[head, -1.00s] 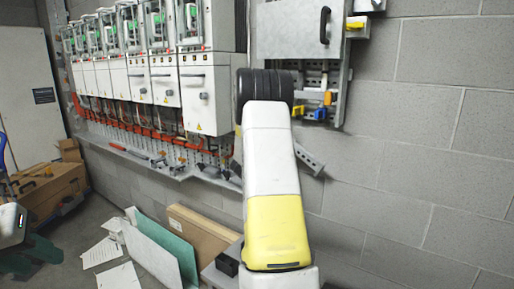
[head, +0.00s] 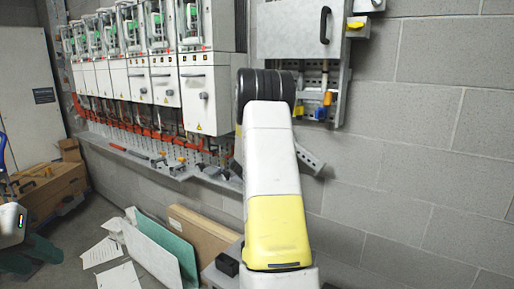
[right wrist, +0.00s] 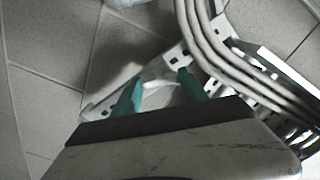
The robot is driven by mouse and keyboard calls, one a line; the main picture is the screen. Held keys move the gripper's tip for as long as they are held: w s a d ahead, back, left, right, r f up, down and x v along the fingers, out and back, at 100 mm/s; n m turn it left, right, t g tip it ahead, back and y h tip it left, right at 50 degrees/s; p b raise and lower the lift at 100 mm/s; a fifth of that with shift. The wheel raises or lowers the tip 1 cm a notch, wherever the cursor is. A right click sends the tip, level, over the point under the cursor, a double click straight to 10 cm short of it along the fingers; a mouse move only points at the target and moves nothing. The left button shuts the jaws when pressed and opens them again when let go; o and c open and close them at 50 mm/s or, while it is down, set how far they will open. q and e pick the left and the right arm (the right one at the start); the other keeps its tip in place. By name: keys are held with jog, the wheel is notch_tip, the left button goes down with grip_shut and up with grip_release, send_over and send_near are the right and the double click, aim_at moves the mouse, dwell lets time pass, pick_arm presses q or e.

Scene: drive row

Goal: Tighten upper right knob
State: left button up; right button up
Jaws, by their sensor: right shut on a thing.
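My right arm (head: 270,180), white and yellow with a black ribbed joint, reaches up to the wall and hides its own gripper in the head view. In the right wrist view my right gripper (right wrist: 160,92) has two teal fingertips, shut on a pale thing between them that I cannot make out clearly. Small dark knobs show on the white drive boxes, one on the rightmost box (head: 203,96); I cannot tell whether one is in the grip. My left gripper (head: 32,253) is at the lower left edge of the head view, partly cut off, away from the drives.
A grey cabinet (head: 298,30) with a black handle hangs right of the drives, with a yellow lever (head: 355,25). A metal shelf (head: 150,158) runs below the drives. Leaning boards (head: 160,250), papers (head: 100,253) and cardboard boxes (head: 50,190) are on the floor. Grey cables (right wrist: 215,50) pass near the right fingertips.

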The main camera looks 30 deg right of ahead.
jog(key=o, duration=1.4)
jog(key=shift+v, duration=3.9)
jog(key=shift+a, duration=0.1)
